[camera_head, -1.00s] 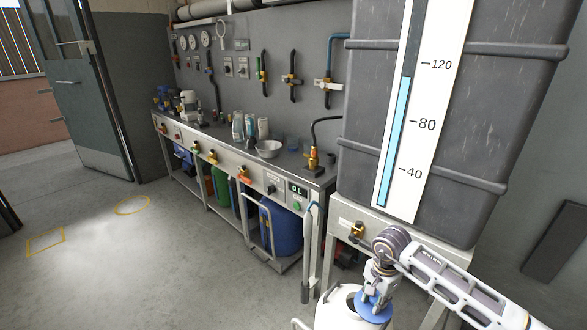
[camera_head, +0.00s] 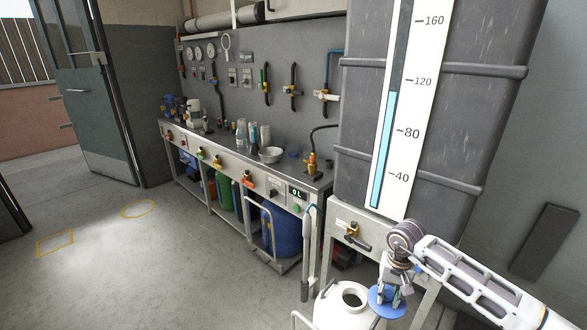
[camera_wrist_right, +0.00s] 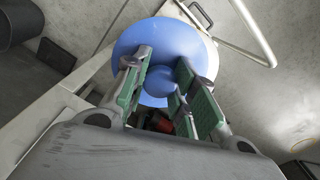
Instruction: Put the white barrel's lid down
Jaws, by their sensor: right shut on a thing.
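The white barrel (camera_head: 338,314) stands at the bottom of the head view, cut off by the lower edge, with its round mouth (camera_head: 350,297) open and showing. The blue round lid (camera_head: 375,302) is beside the mouth, to its right, held in my right gripper (camera_head: 392,292). In the right wrist view the blue lid (camera_wrist_right: 190,38) spreads beyond the fingers, and my right gripper (camera_wrist_right: 164,62) is shut on its middle part. I cannot tell the height of the lid over the barrel's shoulder. My left gripper is out of view.
A large grey tank (camera_head: 450,115) with a level scale stands on a metal frame behind my right arm. A workbench (camera_head: 225,160) with a bowl (camera_head: 270,155) and bottles runs along the wall. A blue drum (camera_head: 287,232) is below it. The floor (camera_head: 190,260) at left is clear.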

